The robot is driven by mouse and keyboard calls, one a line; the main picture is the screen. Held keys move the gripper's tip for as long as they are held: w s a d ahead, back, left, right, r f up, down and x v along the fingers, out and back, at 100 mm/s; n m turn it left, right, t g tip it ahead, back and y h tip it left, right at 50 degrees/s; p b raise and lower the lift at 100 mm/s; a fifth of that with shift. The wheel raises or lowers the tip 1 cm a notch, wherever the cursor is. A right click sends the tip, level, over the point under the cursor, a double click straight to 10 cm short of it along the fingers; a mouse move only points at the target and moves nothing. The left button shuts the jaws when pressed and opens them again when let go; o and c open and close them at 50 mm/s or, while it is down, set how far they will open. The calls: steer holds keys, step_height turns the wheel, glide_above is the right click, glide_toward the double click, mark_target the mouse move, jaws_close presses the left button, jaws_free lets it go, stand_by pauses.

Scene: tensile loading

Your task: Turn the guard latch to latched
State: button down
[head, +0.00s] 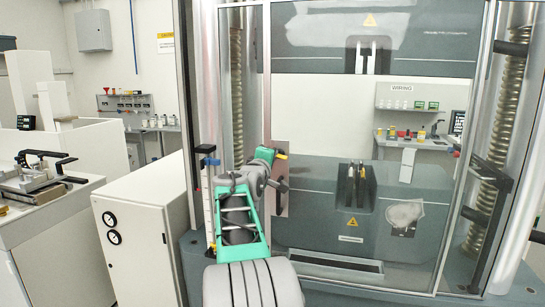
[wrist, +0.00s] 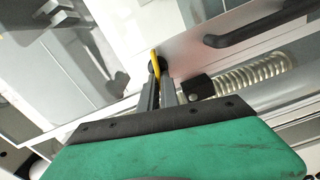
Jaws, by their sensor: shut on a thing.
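The guard latch shows as a small yellow lever (wrist: 155,62) on a dark round pivot in the wrist view. My gripper (wrist: 158,79) has its two dark fingers closed around the lever's base. In the head view the yellow tip (head: 281,156) shows just beyond my green gripper body, at the left edge of the clear guard door (head: 345,125). A pale latch plate (head: 281,203) hangs below it. The lever slants only slightly across the fingers in the wrist view. My gripper hides much of the latch, so I cannot tell whether it is latched.
A black bar handle (wrist: 255,24) lies close to the right of the fingers in the wrist view. A coiled screw column (wrist: 253,75) is below it. Behind the clear door, dark grips (head: 357,183) stand on the machine. A white cabinet (head: 145,250) stands at left.

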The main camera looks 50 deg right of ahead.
steer(key=shift+f+n, duration=0.25)
steer(key=shift+n, duration=0.95)
steer(key=c, duration=1.6)
jaws_free()
steer(key=b+v, duration=0.2)
steer(key=v, duration=0.5)
steer(key=shift+s+a, duration=0.2)
steer(key=shift+a, duration=0.2)
